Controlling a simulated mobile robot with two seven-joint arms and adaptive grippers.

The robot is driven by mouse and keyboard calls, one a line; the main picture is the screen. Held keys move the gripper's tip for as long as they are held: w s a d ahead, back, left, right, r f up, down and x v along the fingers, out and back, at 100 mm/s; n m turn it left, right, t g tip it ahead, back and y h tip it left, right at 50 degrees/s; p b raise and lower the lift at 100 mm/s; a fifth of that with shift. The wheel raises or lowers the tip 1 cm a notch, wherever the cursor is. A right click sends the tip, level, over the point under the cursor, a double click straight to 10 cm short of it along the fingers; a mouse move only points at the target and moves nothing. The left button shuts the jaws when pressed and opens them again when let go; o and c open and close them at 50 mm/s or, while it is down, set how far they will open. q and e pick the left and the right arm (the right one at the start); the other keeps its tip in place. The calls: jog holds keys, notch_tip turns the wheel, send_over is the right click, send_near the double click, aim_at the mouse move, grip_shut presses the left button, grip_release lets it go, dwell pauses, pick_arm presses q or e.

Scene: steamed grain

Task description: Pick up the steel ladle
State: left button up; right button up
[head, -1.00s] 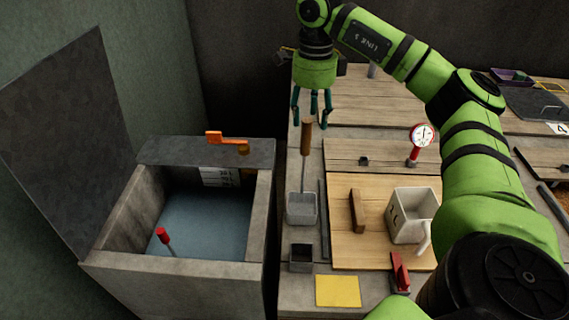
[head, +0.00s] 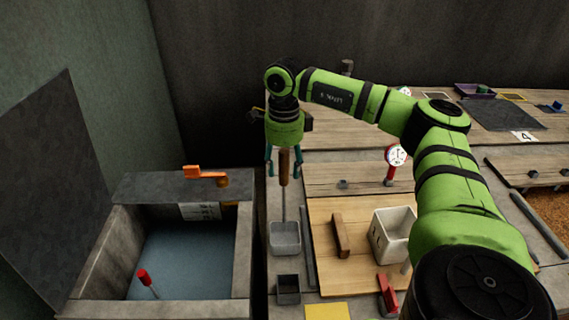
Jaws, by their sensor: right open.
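The steel ladle has a brown wooden handle (head: 284,168) and a thin steel shaft (head: 284,205). It stands upright, its lower end at a grey square cup (head: 285,240); I cannot tell whether the cup is its bowl or a separate holder. My right gripper (head: 283,173) points down over the ladle. Its teal fingers are open and spread on both sides of the upper handle; the handle's top is between them. I cannot tell whether any finger touches it. My left gripper is not in view.
A stone basin (head: 243,250) with a red-topped rod (head: 143,275) is on the left. A small dark box (head: 288,289) stands in front of the cup. A wooden block (head: 340,235), white container (head: 393,232) and red-rimmed dial (head: 396,156) stand to the right.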

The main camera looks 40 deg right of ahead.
grip_shut()
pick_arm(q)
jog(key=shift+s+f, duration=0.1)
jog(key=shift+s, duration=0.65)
pick_arm(e)
jog(key=shift+r, duration=0.15)
